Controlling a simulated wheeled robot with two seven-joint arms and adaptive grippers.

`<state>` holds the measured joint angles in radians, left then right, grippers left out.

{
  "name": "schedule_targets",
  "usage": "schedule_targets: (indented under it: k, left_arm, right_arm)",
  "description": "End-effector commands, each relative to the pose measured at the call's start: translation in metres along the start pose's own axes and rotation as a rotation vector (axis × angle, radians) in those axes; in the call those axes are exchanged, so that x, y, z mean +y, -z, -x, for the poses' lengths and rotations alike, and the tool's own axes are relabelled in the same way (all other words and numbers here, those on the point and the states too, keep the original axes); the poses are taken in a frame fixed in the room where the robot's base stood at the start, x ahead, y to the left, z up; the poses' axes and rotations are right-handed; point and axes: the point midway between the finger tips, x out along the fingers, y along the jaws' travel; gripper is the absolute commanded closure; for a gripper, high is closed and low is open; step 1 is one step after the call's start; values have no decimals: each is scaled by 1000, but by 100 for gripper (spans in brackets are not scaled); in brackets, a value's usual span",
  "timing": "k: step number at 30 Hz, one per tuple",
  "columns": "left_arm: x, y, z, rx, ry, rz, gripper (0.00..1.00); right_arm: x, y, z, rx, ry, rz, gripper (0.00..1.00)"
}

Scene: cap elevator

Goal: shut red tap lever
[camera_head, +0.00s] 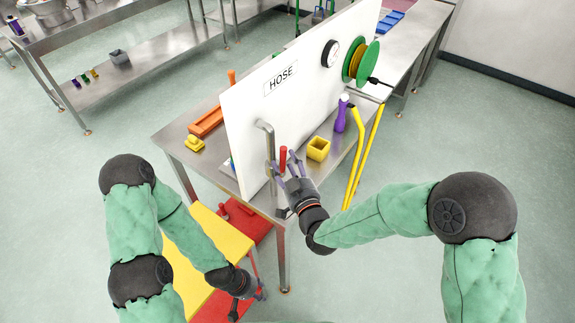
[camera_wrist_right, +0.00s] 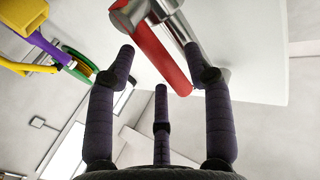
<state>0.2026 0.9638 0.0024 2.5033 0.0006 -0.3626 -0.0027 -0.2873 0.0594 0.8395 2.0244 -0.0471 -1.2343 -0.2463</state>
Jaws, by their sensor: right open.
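The red tap lever (camera_head: 283,158) is a short red bar beside the grey metal tap pipe (camera_head: 265,135) on the white board marked HOSE. In the right wrist view the red lever (camera_wrist_right: 158,52) slants down from the metal tap body (camera_wrist_right: 148,14). My right gripper (camera_head: 285,168) is open at the lever. In the wrist view its dark fingers (camera_wrist_right: 160,65) spread around the lever's lower part; contact cannot be told. My left gripper (camera_head: 250,290) is low, by the yellow step, away from the tap, and its jaws are unclear.
The white board (camera_head: 300,105) stands on a metal table (camera_head: 185,130). A green reel (camera_head: 367,62) is on the board. A yellow step (camera_head: 205,245) stands in front.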

Motion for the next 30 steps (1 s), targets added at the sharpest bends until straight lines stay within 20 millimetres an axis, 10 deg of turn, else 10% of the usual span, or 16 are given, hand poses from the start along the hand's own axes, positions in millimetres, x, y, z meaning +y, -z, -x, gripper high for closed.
schedule_targets:
  k: [5,11,30]
  left_arm:
    - [0,0,0,0,0,0,60]
    - [0,0,0,0,0,0,60]
    - [3,0,8,0,0,0,60]
  right_arm:
    - [0,0,0,0,0,0,48]
    - [0,0,0,0,0,0,100]
    - [8,3,-6,-92,-8,-139,100]
